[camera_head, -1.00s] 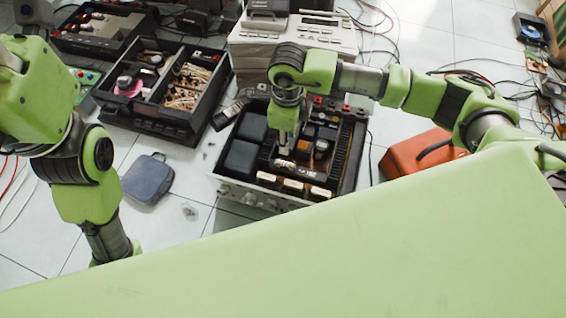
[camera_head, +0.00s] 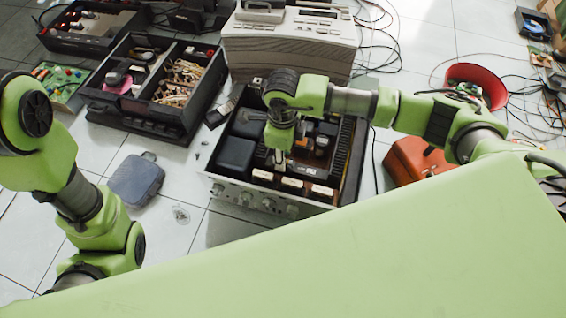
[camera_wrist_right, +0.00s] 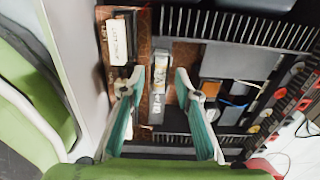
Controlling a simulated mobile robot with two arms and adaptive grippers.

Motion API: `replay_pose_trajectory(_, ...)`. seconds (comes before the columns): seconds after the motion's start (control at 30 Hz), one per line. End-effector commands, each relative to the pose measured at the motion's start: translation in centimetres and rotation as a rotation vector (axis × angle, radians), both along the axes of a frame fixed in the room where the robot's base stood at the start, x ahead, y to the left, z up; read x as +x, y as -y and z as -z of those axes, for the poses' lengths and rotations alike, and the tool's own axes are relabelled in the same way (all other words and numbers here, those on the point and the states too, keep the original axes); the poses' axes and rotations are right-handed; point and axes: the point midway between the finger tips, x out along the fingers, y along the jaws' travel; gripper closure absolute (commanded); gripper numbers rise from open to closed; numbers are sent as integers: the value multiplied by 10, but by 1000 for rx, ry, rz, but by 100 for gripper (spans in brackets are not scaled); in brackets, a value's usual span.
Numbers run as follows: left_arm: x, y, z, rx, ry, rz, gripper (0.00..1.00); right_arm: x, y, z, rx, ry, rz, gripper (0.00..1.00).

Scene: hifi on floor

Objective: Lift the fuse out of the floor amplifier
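The floor amplifier (camera_head: 285,207) is an open, silver-fronted chassis in the middle of the head view, with dark blocks and a brown board inside. My right gripper (camera_head: 276,160) reaches down into it over the board. In the right wrist view my right gripper (camera_wrist_right: 159,78) is open, its two teal-padded fingers apart. A narrow, pale, marked piece (camera_wrist_right: 158,88), which looks like the fuse in its holder, lies between the fingers with gaps on both sides. The fuse is too small to tell in the head view. My left gripper is out of view; only its arm shows.
White-labelled blocks (camera_head: 292,184) and a row of dark fins (camera_head: 343,150) stand close to the right gripper. A white hifi unit (camera_head: 290,42), a black parts case (camera_head: 150,125) and an orange-red box (camera_head: 412,160) surround the amplifier. Cables lie on the tiles at right.

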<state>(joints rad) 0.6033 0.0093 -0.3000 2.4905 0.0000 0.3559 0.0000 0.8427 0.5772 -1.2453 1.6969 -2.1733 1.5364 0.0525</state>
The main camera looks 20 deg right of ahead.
Motion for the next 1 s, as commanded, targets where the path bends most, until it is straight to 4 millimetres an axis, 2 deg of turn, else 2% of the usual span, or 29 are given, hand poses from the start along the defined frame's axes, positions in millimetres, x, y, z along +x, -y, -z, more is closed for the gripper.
replay_pose_trajectory(0.3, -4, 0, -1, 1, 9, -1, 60, 0, 0, 4, 0, 0, 0, 70)
replay_pose_trajectory(0.33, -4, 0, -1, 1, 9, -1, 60, 0, 0, 4, 0, 0, 0, 72)
replay_pose_trajectory(0.43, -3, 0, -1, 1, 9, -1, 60, 0, 0, 4, 0, 0, 0, 98)
replay_pose_trajectory(0.47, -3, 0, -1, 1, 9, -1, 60, 0, 0, 4, 0, 0, 0, 100)
replay_pose_trajectory(0.83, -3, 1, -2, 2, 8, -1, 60, 0, 0, 3, 0, 0, 0, 100)
replay_pose_trajectory(1.0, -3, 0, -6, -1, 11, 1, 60, 1, 0, -7, 0, 1, 0, 100)
